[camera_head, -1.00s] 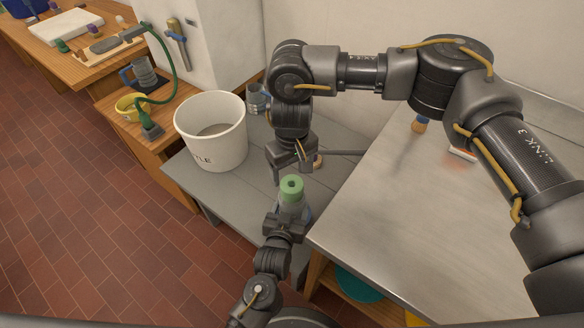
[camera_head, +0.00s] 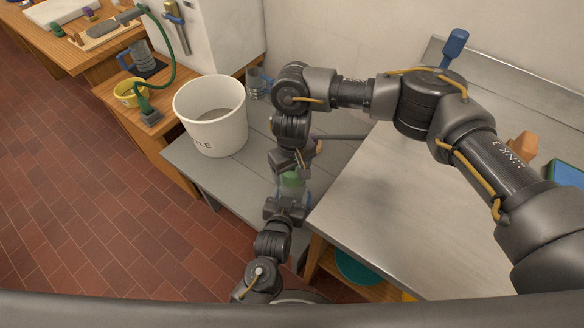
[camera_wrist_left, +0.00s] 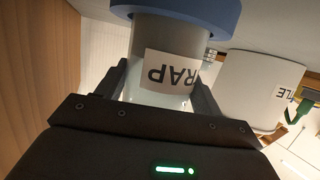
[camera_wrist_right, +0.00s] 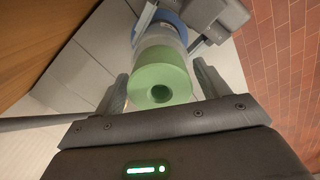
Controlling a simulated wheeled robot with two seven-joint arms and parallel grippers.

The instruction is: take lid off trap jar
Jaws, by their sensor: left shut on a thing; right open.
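The trap jar (camera_wrist_left: 165,40) is a clear, pale jar with a blue ring at one end and a white label reading "RAP" in the left wrist view. My left gripper (camera_wrist_left: 158,88) is shut around its body; in the head view this gripper (camera_head: 287,207) is just below the green lid. The lid (camera_wrist_right: 162,82) is green and round with a dark hole in its middle. In the right wrist view it sits on the jar, between the spread fingers of my right gripper (camera_wrist_right: 165,88). In the head view my right gripper (camera_head: 291,168) is directly over the lid (camera_head: 292,180) and partly hides it.
A white bucket (camera_head: 214,125) stands on the grey bench (camera_head: 195,170) left of the jar, with a glass mug (camera_head: 258,84) behind it. A metal worktop (camera_head: 375,190) lies to the right. A thin dark rod (camera_head: 345,137) extends right from near my right gripper.

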